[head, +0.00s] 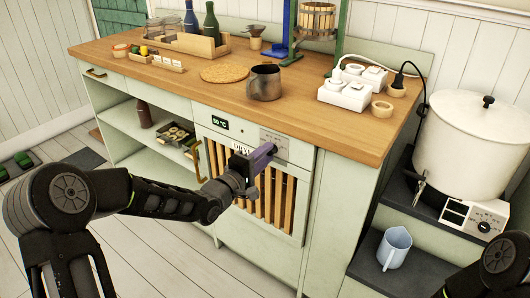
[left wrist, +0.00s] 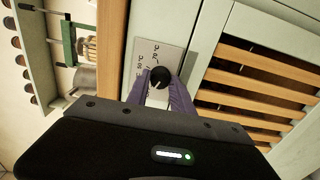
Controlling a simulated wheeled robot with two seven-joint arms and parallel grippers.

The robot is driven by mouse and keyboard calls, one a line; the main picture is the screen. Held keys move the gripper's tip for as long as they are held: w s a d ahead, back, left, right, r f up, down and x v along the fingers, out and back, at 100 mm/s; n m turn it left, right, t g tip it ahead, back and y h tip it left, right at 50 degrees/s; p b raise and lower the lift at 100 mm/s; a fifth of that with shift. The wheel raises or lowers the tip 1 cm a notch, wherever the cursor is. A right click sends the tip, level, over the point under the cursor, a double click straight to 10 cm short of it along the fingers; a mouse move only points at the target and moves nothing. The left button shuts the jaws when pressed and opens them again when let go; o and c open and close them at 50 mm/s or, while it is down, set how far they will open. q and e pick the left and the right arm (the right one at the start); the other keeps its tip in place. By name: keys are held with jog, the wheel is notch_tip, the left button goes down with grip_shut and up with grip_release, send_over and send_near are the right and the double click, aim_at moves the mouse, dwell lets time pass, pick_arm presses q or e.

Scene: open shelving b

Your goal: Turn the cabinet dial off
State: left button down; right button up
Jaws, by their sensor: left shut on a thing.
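The cabinet dial (left wrist: 159,77) is a round black knob with a pale pointer line. It sits on a light metal plate (left wrist: 150,56) on the cabinet front, and the plate also shows in the head view (head: 273,141). My left gripper (left wrist: 165,88) has its purple fingers on both sides of the knob, shut on it. In the head view my left gripper (head: 263,155) covers the dial.
A slatted door (head: 270,205) is below the dial. The wooden countertop (head: 210,88) above holds a metal mug (head: 265,83), a round cork mat (head: 222,73) and white sockets (head: 345,94). A large white pot (head: 475,145) stands at right, above a blue jug (head: 394,248).

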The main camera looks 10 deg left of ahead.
dwell(0.4)
pick_arm(q)
jog(key=c, duration=1.1)
grip_release()
jog(key=v, duration=0.8)
jog(key=shift+p, duration=0.4)
